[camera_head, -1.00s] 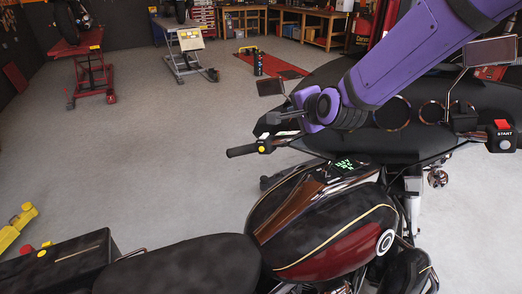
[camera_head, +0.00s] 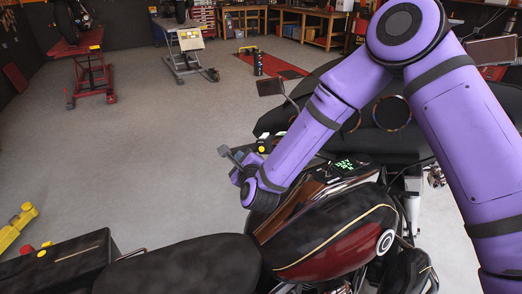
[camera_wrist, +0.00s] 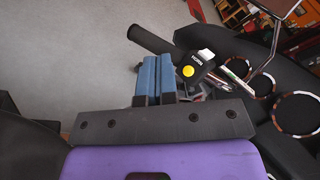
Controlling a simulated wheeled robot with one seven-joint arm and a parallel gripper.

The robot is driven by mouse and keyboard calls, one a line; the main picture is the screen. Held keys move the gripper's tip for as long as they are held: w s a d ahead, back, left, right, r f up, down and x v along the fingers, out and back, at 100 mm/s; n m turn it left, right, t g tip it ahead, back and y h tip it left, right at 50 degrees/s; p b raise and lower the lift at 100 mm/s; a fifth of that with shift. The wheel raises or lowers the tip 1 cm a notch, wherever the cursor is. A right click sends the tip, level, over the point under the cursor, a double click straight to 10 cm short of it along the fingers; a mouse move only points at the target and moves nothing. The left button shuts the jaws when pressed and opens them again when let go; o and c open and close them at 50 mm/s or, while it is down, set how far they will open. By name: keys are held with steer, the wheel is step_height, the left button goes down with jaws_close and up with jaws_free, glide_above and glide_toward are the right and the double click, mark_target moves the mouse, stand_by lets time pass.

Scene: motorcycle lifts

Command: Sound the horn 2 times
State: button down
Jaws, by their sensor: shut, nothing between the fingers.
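The horn button is a yellow round button on a black switch box labelled HORN. It shows in the wrist view (camera_wrist: 188,70) just right of my fingertips, and in the head view (camera_head: 262,150) just beyond my gripper. The box sits on the left handlebar beside the black grip (camera_wrist: 150,40). My gripper (camera_head: 225,152) is shut and empty, over the near side of the left handlebar. In the wrist view its blue fingers (camera_wrist: 157,60) lie side by side, pointing towards the grip, apart from the button in the picture.
The motorcycle's tank (camera_head: 335,235) and seat (camera_head: 185,265) lie below my arm. A mirror (camera_head: 270,87) stands beyond the handlebar. Motorcycle lifts (camera_head: 90,70) stand at the back left.

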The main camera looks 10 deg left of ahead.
mark_target(262, 149)
steer(key=shift+s+a+f+m, duration=0.2)
steer(key=shift+s+f+m, duration=0.05)
steer(key=shift+f+m, duration=0.25)
steer(key=shift+s+a+f+m, duration=0.25)
steer(key=shift+f+m, duration=0.15)
steer(key=shift+f, duration=0.15)
steer(key=shift+d, duration=0.1)
steer(key=w+d+f, duration=0.1)
steer(key=w+d, duration=0.2)
steer(key=w, duration=0.5)
steer(key=shift+d, duration=0.15)
steer(key=shift+w, duration=0.15)
stand_by(1.5)
steer(key=shift+w+d+f, duration=0.1)
steer(key=shift+w+d, duration=0.05)
steer(key=shift+w, duration=0.15)
steer(key=shift+w+d, duration=0.2)
steer(key=shift+w, duration=0.2)
stand_by(1.2)
steer(key=shift+s, duration=0.1)
steer(key=shift+s+a, duration=0.35)
steer(key=shift+s, duration=0.35)
steer(key=shift+s, duration=0.15)
